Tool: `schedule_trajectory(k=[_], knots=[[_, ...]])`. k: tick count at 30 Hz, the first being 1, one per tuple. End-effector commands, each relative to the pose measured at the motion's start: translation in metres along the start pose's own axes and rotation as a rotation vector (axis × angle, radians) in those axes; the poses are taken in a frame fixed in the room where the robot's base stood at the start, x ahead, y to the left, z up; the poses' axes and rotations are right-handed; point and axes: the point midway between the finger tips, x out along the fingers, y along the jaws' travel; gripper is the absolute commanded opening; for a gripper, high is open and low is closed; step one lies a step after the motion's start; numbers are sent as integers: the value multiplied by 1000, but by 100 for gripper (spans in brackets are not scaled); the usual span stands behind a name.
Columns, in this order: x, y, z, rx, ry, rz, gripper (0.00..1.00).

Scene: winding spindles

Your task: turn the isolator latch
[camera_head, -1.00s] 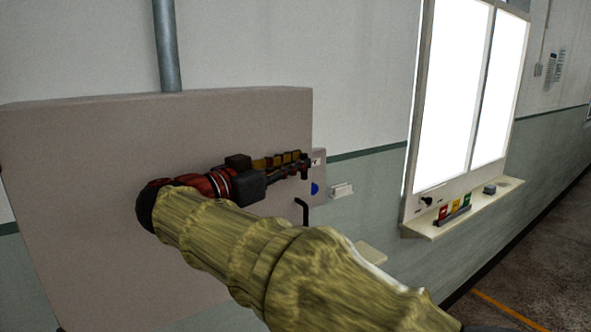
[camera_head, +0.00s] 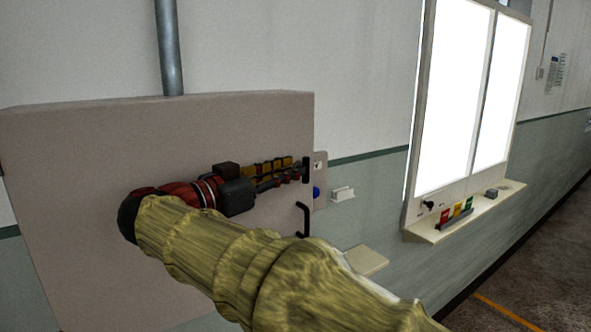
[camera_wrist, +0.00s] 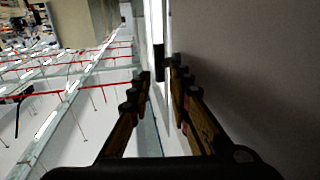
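My gripper (camera_head: 294,170) is in front of the large grey cabinet (camera_head: 80,180), with its fingers pointing right toward the cabinet's right edge. The wrist view shows the fingers (camera_wrist: 159,76) apart with a gap and nothing held between them. A small plate (camera_head: 320,172) with a blue knob (camera_head: 316,193) is just beyond the fingertips. A small dark piece (camera_wrist: 159,52) appears between and beyond the tips in the wrist view. I cannot tell for certain which part is the isolator latch; the fingers may hide some of it.
A black bracket-shaped handle (camera_head: 302,220) is below the fingertips on the cabinet. A white wall fitting (camera_head: 343,193) and a pale shelf (camera_head: 366,260) lie to the right. Farther right are a bright window panel (camera_head: 455,90) and a ledge (camera_head: 465,215) with coloured blocks.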

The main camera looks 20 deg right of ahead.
Motion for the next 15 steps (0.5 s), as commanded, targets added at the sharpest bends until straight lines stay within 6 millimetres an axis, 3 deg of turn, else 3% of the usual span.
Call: schedule_trajectory(k=[9,15], knots=[[-66,-2,1,-2,-1,-4,19],[-88,-1,1,-2,-1,-2,19]])
